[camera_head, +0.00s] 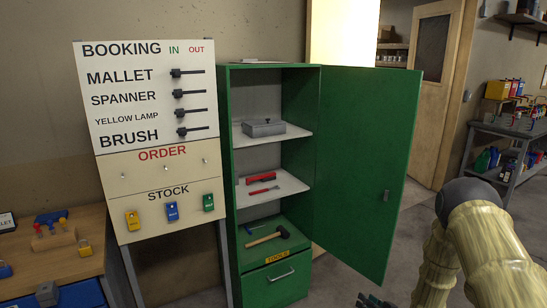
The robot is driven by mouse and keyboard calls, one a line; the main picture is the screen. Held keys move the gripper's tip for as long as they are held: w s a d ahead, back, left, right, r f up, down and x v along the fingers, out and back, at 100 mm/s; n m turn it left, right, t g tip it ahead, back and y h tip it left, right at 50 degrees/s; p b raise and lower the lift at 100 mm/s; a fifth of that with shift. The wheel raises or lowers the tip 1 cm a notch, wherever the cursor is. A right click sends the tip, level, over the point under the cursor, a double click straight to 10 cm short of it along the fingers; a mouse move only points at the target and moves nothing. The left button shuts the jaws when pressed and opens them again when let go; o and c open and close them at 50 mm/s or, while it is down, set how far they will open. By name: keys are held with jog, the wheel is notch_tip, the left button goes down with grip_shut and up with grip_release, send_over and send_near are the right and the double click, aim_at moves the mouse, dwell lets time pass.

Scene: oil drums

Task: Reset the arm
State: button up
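My arm shows at the lower right, with pale ridged links and a dark joint. A dark part at the bottom edge, left of the arm, looks like my gripper (374,301). It is mostly cut off by the frame, so I cannot see whether its fingers are open or shut, or whether it holds anything. It is in front of the green cabinet (274,258), below its open door (366,165), and appears apart from both.
The cabinet holds a grey box (263,128), red tools (262,180) and a mallet (268,237). A workbench (510,130) stands right. Floor beside the cabinet door is clear.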

jog(key=s+a+f+g+h, duration=0.1)
jog(key=s+a+f+g, duration=0.2)
jog(key=s, duration=0.6)
jog(key=s+a+f+g+h, duration=0.1)
jog(key=s+a+f+g, duration=0.2)
jog(key=s, duration=0.6)
jog(key=s+a+f+g+h, duration=0.1)
jog(key=s+a+f, duration=0.3)
jog(key=s, duration=0.5)
jog(key=s+a+r+g+h, duration=0.1)
jog(key=s+g, duration=0.5)
jog(key=s, duration=1.8)
jog(key=shift+s+r+n, duration=0.3)
jog(key=shift+r, duration=0.05)
